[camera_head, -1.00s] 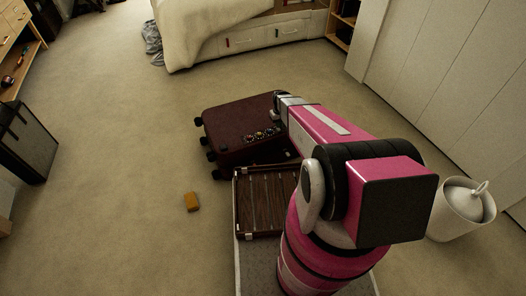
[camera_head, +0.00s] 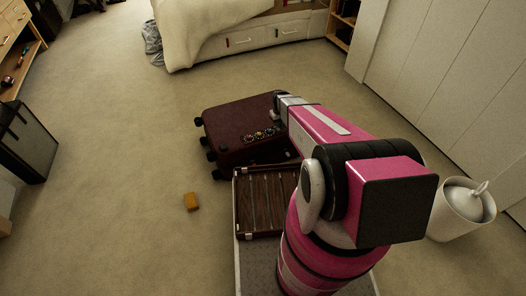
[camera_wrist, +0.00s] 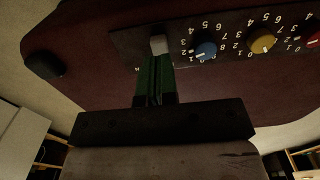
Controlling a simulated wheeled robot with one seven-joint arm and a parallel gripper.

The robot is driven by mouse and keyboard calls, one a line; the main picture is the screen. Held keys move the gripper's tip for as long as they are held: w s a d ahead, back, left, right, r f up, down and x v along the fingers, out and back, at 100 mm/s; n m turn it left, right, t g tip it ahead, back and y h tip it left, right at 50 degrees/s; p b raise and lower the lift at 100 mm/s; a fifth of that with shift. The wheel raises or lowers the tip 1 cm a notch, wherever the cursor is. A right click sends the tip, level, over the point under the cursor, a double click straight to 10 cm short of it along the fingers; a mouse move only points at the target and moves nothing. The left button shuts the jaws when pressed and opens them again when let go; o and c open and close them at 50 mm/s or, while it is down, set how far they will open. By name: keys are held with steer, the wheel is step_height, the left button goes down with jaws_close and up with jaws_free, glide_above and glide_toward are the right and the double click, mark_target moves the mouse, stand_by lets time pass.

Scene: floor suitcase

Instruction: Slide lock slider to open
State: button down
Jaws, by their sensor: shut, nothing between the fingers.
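The dark red suitcase (camera_head: 235,132) lies on the carpet, its top facing up, with a row of coloured dials on it. In the wrist view its lock panel (camera_wrist: 228,40) is dark, with white numbers and blue (camera_wrist: 205,50), yellow (camera_wrist: 263,43) and red dials. The grey lock slider (camera_wrist: 158,45) sits at the left of the blue dial. My gripper (camera_wrist: 156,62) is shut, its green fingertips right at the slider's near edge; whether they touch it I cannot tell. In the head view my arm hides the gripper tip and part of the suitcase.
A brown slatted case (camera_head: 262,203) lies near my base. A white bin (camera_head: 462,212) stands at right, and a bed (camera_head: 240,30) is behind. The carpet at left is mostly clear.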

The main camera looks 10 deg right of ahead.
mark_target(284, 129)
steer(key=shift+f, duration=1)
stand_by(0.8)
steer(key=shift+w+d, duration=0.25)
steer(key=shift+d, duration=0.55)
steer(key=shift+w+d, duration=0.25)
steer(key=shift+d, duration=0.55)
steer(key=shift+r, duration=3.05)
steer(key=s+a+r+m, duration=0.3)
steer(key=s+r, duration=1.8)
steer(key=s, duration=0.1)
steer(key=shift+s+m, duration=0.15)
steer(key=shift+m, duration=0.15)
